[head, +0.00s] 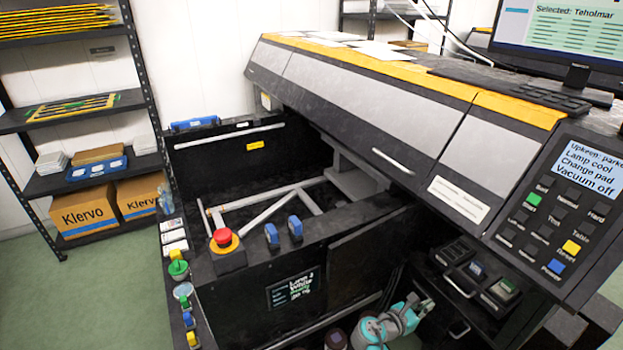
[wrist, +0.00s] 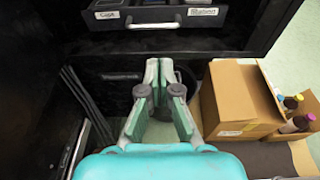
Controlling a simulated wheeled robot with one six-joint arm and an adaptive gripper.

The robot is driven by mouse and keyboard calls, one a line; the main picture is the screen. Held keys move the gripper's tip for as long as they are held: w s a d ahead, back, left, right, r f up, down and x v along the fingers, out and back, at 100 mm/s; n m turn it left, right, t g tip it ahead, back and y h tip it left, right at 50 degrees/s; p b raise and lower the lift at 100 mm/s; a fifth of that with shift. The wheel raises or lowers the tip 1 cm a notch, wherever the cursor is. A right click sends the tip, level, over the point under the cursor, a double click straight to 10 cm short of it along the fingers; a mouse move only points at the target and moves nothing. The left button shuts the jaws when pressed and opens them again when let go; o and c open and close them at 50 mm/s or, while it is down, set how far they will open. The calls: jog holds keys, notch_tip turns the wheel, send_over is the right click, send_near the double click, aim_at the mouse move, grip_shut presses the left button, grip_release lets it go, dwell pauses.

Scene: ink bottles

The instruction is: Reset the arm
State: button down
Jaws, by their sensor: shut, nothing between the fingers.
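My gripper (wrist: 158,68) points away from the wrist camera, with its two grey-green fingertips together and nothing held between them. It is in front of a dark recess, below a black unit with labelled slots (wrist: 155,14). In the head view, part of my teal and grey arm (head: 372,331) shows low at the bottom, beside the front of the large printer (head: 370,85).
The printer's control panel (head: 560,215) reads "Vacuum off". A red emergency button (head: 224,237) sits on the machine's front left corner. A shelf (head: 85,180) with Klervo boxes stands at the left. Dark strips (wrist: 85,100) lean left of the gripper. Green floor is open at the lower left.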

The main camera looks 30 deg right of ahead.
jog(key=s+a+f+m+t+y, duration=0.2)
jog(key=s+a+f+t+y, duration=0.4)
jog(key=a+f, duration=0.55)
jog(key=s+a+r+m+t+y, duration=0.2)
jog(key=s+a+m+y, duration=0.1)
jog(key=s+a, duration=0.75)
jog(key=s+a+r+m+t+y, duration=0.25)
jog(key=s+a+r+m, duration=0.2)
jog(key=a, duration=0.35)
jog(key=s+a+r+m+t+y, duration=0.2)
jog(key=s+a+r+m, duration=0.1)
jog(key=r, duration=0.7)
jog(key=s+a+r+m+t+y, duration=0.1)
jog(key=s+a+r+m+y, duration=0.1)
jog(key=s+r+m, duration=0.4)
notch_tip(320, 180, up, 4)
jog(key=shift+s+a+r+t, duration=0.1)
jog(key=shift+s+a+t, duration=0.3)
jog(key=shift+s, duration=0.3)
